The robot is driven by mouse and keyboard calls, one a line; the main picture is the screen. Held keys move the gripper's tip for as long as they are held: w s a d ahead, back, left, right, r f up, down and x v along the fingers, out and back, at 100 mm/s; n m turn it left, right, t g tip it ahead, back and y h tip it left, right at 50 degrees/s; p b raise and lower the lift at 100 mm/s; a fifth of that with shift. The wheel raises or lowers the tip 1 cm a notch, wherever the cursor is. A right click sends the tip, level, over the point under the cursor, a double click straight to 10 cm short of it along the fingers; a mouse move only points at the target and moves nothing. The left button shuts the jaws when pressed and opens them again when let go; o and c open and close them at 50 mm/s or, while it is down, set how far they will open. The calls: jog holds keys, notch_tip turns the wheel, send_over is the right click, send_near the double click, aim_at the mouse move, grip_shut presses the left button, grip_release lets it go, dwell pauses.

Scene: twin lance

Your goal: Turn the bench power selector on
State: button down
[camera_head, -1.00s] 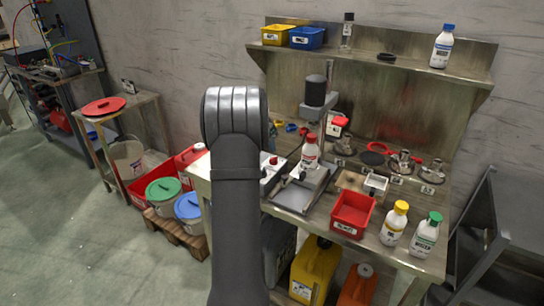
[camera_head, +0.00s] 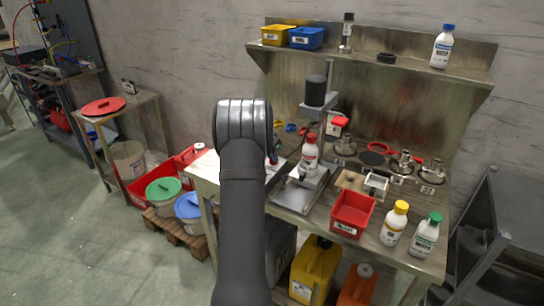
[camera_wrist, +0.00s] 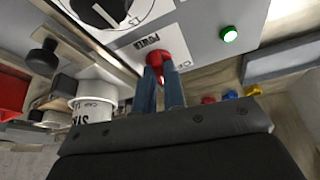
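In the wrist view a light panel bears a label reading POWER (camera_wrist: 151,41), with a red selector (camera_wrist: 154,58) just below it. My gripper (camera_wrist: 160,72) has its two blue fingers at the selector, one on each side of its lower part. A narrow gap shows between the fingers; whether they press on the red part I cannot tell. A green lamp (camera_wrist: 229,34) on the panel looks lit. A large black dial (camera_wrist: 100,8) sits on a white disc to the left. In the head view my arm hides the gripper and most of the panel.
A white tub (camera_wrist: 92,105) and a black knob (camera_wrist: 43,58) lie left of my fingers in the wrist view. On the bench stand a red-capped bottle (camera_head: 310,157), a red bin (camera_head: 352,213) and a stand with a black top (camera_head: 316,90), right of my arm.

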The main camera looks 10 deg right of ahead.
jog(key=shift+w+m+g, duration=0.1)
jog(key=shift+m+g, duration=0.7)
jog(key=shift+m, duration=1.2)
jog(key=c, duration=1.5)
grip_release()
jog(key=shift+a, duration=0.1)
jog(key=v, duration=1.7)
jog(key=shift+a, duration=0.45)
jog(key=shift+h, duration=0.3)
jog(key=x, duration=1.7)
jog(key=shift+d+f, duration=0.1)
jog(key=shift+f, duration=0.05)
